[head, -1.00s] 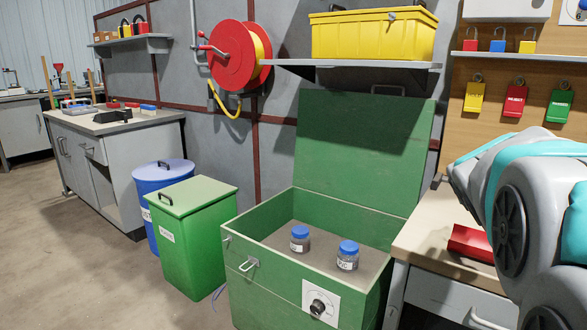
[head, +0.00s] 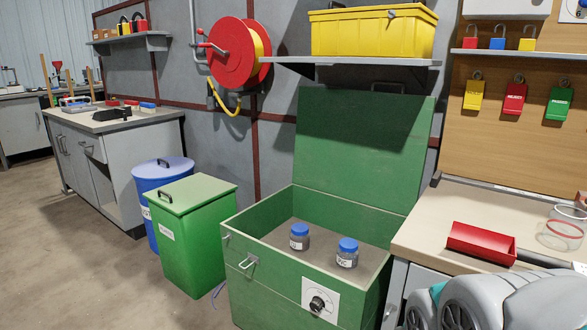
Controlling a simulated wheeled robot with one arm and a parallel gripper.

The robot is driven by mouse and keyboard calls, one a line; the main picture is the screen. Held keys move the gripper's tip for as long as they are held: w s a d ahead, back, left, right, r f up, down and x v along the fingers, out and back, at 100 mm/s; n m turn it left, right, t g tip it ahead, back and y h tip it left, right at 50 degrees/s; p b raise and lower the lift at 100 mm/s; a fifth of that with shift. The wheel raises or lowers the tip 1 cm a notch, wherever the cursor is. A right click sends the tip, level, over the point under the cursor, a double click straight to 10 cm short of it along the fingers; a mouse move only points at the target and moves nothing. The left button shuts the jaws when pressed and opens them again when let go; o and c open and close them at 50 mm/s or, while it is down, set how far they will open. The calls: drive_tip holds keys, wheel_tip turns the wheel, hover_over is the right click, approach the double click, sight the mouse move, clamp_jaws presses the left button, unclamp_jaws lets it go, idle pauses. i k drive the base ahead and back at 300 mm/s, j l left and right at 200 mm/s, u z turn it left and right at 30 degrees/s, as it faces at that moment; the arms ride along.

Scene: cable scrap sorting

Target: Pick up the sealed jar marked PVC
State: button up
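Two small jars with blue lids stand upright, apart from each other, inside the open green chest. The right jar (head: 347,255) is nearer the chest's right side; its white label seems to end in "VC", but is too small to read surely. The left jar (head: 299,238) also has a white label, which I cannot read. Both lids appear closed. The green chest (head: 262,281) has its lid (head: 365,140) raised against the wall. My gripper is outside the view; only part of my arm shows at the lower right.
A workbench (head: 425,232) adjoins the chest on the right, with a red tray (head: 480,243) and a clear container (head: 560,233). A shelf (head: 360,75) with a yellow bin (head: 372,33) overhangs the raised lid. A green bin (head: 190,240) stands left of the chest.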

sight(347, 254)
drive_tip(key=l+z, duration=0.8)
drive_tip(key=i+l+z, duration=0.15)
drive_tip(key=z, duration=0.25)
drive_tip(key=k+j+u, duration=0.25)
drive_tip(key=j, duration=0.15)
drive_tip(key=j+u, duration=0.25)
drive_tip(key=k+j+u, duration=0.25)
drive_tip(key=j, duration=0.3)
drive_tip(key=j+u, duration=0.25)
drive_tip(key=j, duration=0.2)
drive_tip(key=i+j+z, duration=0.6)
drive_tip(key=j, duration=0.4)
drive_tip(key=i+j+z, duration=0.4)
drive_tip(key=j, duration=0.4)
drive_tip(key=i, duration=0.05)
